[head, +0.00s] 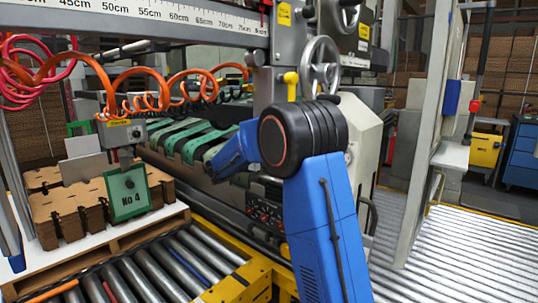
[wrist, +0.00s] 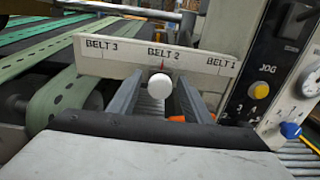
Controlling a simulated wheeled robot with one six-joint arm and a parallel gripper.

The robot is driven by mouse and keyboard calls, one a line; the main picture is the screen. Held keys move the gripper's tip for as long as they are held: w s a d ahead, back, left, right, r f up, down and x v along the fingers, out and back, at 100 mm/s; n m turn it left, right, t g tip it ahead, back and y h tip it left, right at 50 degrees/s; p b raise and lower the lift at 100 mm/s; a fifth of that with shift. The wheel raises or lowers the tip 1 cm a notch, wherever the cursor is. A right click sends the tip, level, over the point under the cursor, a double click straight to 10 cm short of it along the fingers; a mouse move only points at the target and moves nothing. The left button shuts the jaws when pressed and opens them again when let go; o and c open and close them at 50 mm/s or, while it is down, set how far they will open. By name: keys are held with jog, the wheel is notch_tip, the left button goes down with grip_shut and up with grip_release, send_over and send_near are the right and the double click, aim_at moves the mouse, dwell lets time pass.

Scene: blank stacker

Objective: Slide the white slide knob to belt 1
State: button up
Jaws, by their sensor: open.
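The white slide knob (wrist: 160,86) is a round ball at the middle of the wrist view, in front of a pale label plate (wrist: 120,63) reading BELT 3, BELT 2, BELT 1 from left to right. A small red pointer (wrist: 162,66) above the knob stands under BELT 2. BELT 1 is at the plate's right end. My gripper (wrist: 162,88) is open, with one grey finger on each side of the knob in the picture. I cannot tell whether the fingers touch it. In the head view my arm hides the knob.
A control panel (wrist: 275,65) with a yellow button (wrist: 259,90) and a blue knob (wrist: 290,130) stands close on the right. Green belts (wrist: 60,97) run on the left. In the head view, cardboard blanks (head: 62,217) lie left and rollers (head: 450,255) right.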

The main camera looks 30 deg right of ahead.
jog(key=shift+w+d, duration=0.1)
jog(key=shift+d, duration=0.15)
grip_shut()
jog(key=s+d, duration=0.3)
jog(key=s, duration=0.6)
jog(key=shift+s+d, duration=0.25)
jog(key=shift+s, duration=0.15)
jog(key=shift+f, duration=0.1)
grip_release()
jog(key=shift+s, duration=0.15)
